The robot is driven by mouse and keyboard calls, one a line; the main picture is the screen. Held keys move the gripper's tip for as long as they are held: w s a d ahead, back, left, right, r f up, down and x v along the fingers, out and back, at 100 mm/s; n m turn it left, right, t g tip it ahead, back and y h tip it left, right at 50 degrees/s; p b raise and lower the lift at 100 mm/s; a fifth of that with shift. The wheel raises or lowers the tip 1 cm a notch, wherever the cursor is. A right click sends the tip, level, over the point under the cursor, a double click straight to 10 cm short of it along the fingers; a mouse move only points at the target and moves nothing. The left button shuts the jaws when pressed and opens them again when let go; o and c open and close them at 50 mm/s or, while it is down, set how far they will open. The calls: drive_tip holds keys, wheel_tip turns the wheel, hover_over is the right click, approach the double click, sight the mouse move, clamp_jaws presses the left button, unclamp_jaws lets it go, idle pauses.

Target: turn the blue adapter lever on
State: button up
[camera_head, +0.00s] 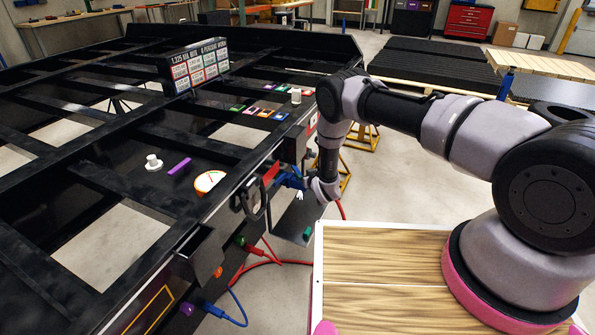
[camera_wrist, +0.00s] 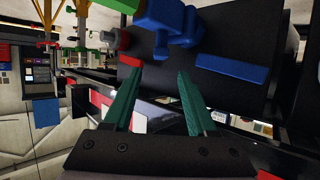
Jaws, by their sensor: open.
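In the wrist view, blue adapter parts are fixed to a dark cylindrical body. An upright blue fitting (camera_wrist: 165,28) is at the top middle, and a flat blue bar (camera_wrist: 232,69) is at its right. I cannot tell for certain which is the lever. My gripper (camera_wrist: 157,72) has two green fingers spread apart, with nothing between them. The fingers point toward the body, just below the blue parts; contact is unclear. In the head view, the blue adapter (camera_head: 291,180) is at the trailer's near side, beside my wrist, which partly blocks that area.
The black trailer frame (camera_head: 140,135) fills the left of the head view. Red and blue hoses (camera_head: 240,309) connect along its side. A red piece (camera_wrist: 131,62) sits just left of the blue fitting in the wrist view. Open floor (camera_head: 385,180) lies beyond my arm.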

sight(296, 169)
drive_tip(key=x, duration=0.6)
drive_tip(key=shift+w+a+f, duration=0.1)
drive_tip(key=shift+w, duration=0.05)
clamp_jaws()
